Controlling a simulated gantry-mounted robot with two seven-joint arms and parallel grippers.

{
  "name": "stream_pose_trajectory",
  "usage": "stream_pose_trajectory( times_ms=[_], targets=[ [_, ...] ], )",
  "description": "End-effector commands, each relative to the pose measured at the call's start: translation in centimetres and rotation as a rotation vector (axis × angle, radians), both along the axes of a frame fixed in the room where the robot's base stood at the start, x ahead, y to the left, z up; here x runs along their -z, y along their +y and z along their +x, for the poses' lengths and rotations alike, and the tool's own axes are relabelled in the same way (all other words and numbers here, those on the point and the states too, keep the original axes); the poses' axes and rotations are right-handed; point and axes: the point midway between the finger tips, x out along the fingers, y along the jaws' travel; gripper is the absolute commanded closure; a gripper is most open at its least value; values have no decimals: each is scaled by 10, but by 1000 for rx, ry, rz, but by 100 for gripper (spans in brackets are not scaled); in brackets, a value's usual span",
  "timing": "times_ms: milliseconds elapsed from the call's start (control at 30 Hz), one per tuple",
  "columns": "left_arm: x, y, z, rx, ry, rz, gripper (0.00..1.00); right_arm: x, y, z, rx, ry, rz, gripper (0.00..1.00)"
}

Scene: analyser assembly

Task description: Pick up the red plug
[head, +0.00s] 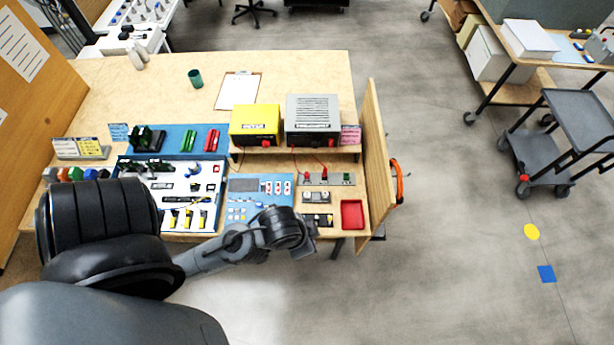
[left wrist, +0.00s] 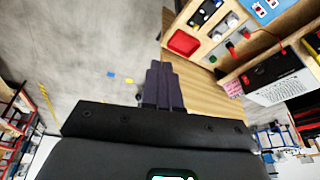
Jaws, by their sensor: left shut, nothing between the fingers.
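A small red plug (head: 308,176) is on the strip of connectors in front of the grey box, with a thin red lead near it. In the left wrist view a red plug (left wrist: 246,33) shows at upper right, beside the strip. A second red spot stands close by, so I cannot tell the two apart surely. My left gripper (left wrist: 164,66) is shut and empty, its fingers seen against the floor and wooden side panel, apart from the plug. In the head view my left wrist is over the table's front edge; its fingertips are hard to make out.
A red tray (head: 352,214) lies at the table's front right, beside the upright wooden side panel (head: 377,150). A yellow box (head: 255,119) and a grey box (head: 313,107) stand on the shelf behind the connectors.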

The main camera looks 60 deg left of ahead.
Motion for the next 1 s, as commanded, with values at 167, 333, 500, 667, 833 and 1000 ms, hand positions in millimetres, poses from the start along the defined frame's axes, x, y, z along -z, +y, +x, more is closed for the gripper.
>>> stream_pose_trajectory(
  times_ms=[167,333,500,667,833,1000],
  targets=[
    [0,0,0,0,0,0,100,0,0,0,0,0,0,57],
    [0,0,0,0,0,0,94,0,0,0,-1,0,-1,57],
    [0,0,0,0,0,0,68,0,-1,0,-4,-1,-7,57],
    [0,0,0,0,0,0,43,0,-2,0,-6,0,-9,57],
    [0,0,0,0,0,0,43,0,-2,0,-6,0,-9,57],
    [0,0,0,-16,0,-5,43,0,-2,0,-5,0,-9,57]
  ],
)
